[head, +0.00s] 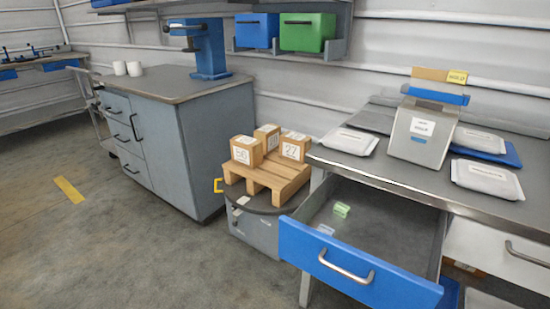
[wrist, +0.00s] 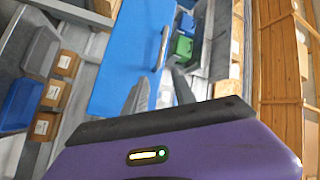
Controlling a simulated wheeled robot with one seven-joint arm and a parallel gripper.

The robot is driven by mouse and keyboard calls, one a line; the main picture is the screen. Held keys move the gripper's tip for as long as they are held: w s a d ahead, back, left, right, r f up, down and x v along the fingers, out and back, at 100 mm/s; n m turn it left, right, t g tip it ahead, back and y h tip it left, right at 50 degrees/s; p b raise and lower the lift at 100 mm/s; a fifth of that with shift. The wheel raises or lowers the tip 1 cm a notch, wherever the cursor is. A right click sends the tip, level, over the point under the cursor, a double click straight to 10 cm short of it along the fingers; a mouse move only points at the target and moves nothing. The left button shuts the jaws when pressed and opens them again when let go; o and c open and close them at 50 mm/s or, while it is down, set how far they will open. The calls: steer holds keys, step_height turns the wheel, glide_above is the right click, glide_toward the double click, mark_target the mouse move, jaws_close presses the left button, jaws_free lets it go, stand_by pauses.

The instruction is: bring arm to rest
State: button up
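My gripper (wrist: 160,80) shows in the wrist view at the lower middle. Its two grey fingers stand apart in front of a black bar and my purple wrist housing, with nothing seen between them. It is open and empty. Behind the fingers is a large blue panel (wrist: 128,50) with a metal handle; I cannot tell how far off it is. My arm and gripper do not show in the head view.
In the head view a blue-fronted drawer (head: 350,268) stands pulled out under the right-hand bench (head: 385,170), with a small green item (head: 342,210) inside. A pallet (head: 268,180) with three boxes sits left of it. Grey floor (head: 130,250) lies clear at left.

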steer(key=s+d+f+n+g, duration=0.15)
steer(key=s+n, duration=0.25)
steer(key=s, duration=0.4)
steer(key=s+f+n+g+h, duration=0.1)
steer(key=s+f+n+g, duration=0.15)
steer(key=s, duration=0.45)
steer(key=s+d+f+n+g, duration=0.15)
steer(key=s+n, duration=0.25)
steer(key=s, duration=0.4)
step_height(320, 180, up, 21)
steer(key=p, duration=2.1)
steer(key=shift+w+a+f+t, duration=0.15)
steer(key=shift+w+a+t, duration=0.05)
steer(key=shift+a+t, duration=0.2)
